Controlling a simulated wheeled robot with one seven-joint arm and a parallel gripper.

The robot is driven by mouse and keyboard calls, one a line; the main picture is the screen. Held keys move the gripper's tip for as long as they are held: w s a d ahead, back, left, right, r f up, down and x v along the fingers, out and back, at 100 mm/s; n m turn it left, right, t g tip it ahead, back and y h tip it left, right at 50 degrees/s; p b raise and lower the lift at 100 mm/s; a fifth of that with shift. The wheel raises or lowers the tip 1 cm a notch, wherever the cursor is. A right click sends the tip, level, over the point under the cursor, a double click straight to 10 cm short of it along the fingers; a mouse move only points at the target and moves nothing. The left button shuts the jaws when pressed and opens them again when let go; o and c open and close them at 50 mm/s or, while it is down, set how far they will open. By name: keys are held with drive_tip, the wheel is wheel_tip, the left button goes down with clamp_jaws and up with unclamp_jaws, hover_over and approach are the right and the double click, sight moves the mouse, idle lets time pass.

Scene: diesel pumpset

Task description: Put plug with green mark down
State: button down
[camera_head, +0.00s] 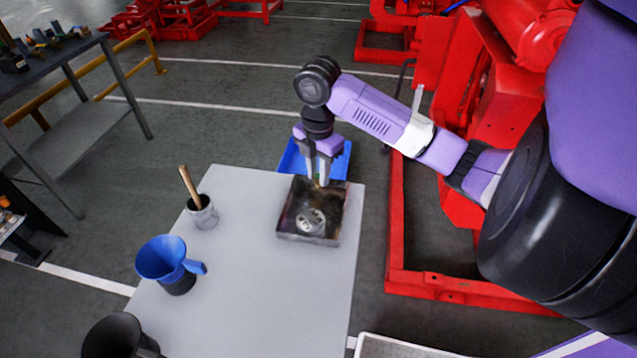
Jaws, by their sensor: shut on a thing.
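My gripper (322,178) points down over the back part of a dark, square, shallow tray (310,240) at the far end of the grey table. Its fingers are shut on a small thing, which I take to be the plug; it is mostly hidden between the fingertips. A green mark cannot be made out at this size. I cannot tell whether the held thing touches the tray floor. A round grey metal piece (311,221) lies in the front part of the tray, in front of the fingers.
A blue bin (290,160) sits behind the tray. On the grey table (265,290) stand a grey cup (203,213) with a wooden-handled tool, a blue jug (165,260) and a black jug (112,338). Red machinery (455,292) stands right. The table's middle is clear.

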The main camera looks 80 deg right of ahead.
sight(318, 177)
drive_tip(key=shift+f, duration=1.9)
drive_tip(key=shift+f, duration=0.1)
drive_tip(key=shift+f, duration=0.15)
drive_tip(key=c, duration=1.2)
unclamp_jaws()
wheel_tip(318, 177, up, 12)
drive_tip(key=shift+r, duration=0.25)
